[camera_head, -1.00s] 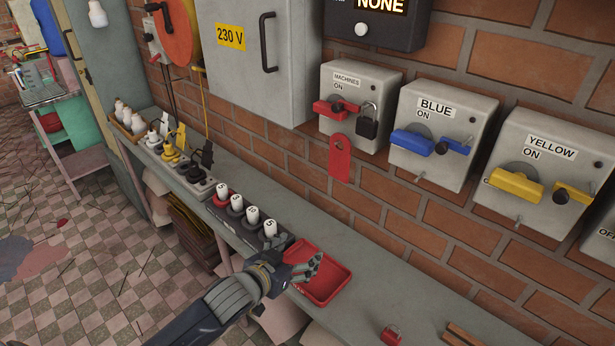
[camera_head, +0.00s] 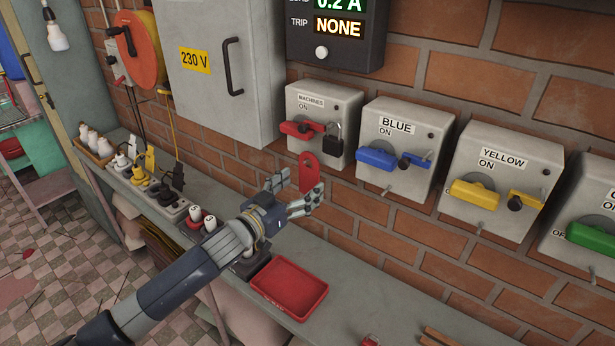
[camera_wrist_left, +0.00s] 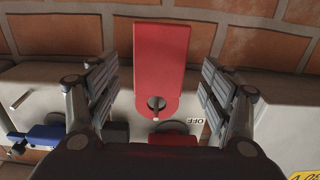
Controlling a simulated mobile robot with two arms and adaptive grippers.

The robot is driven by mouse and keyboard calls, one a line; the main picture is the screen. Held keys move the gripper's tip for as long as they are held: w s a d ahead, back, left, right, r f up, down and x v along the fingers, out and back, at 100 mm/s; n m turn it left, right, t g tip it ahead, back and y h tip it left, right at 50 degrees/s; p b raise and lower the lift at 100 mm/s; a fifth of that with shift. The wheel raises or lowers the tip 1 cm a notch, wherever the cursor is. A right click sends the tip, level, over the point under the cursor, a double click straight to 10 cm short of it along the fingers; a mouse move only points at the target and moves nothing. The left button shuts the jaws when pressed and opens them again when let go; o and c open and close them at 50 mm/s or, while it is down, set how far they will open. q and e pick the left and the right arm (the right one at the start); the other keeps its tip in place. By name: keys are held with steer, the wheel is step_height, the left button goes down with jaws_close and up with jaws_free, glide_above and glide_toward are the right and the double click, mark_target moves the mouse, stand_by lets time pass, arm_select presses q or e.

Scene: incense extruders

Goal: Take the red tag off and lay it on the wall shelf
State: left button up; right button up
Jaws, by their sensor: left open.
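The red tag (camera_head: 309,173) hangs against the brick wall below the grey MACHINES switch box (camera_head: 321,113). In the left wrist view the tag (camera_wrist_left: 161,60) shows a round hole with a metal peg through it. My left gripper (camera_head: 291,194) is open and empty, just in front of the tag. In the left wrist view its fingers (camera_wrist_left: 160,88) stand apart on either side of the tag, not visibly touching it. The wall shelf (camera_head: 349,308) is the long grey ledge below. My right gripper is in no view.
An empty red tray (camera_head: 289,288) lies on the shelf below my left gripper. A black padlock (camera_head: 333,141) hangs beside the red switch handle. BLUE (camera_head: 406,143) and YELLOW (camera_head: 498,177) switch boxes are on the right.

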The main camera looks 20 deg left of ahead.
mark_target(308, 178)
arm_select(q)
steer(key=shift+p+x, duration=0.3)
steer(key=shift+x, duration=1.55)
steer(key=shift+s, duration=0.1)
steer(key=c, duration=1.2)
steer(key=shift+o, duration=0.2)
steer(key=shift+r+p, duration=0.3)
steer(key=shift+p, duration=0.15)
steer(key=shift+s, duration=0.1)
steer(key=shift+r+p+v, duration=0.2)
steer(key=shift+p+v, duration=1.2)
steer(key=shift+v, duration=1.45)
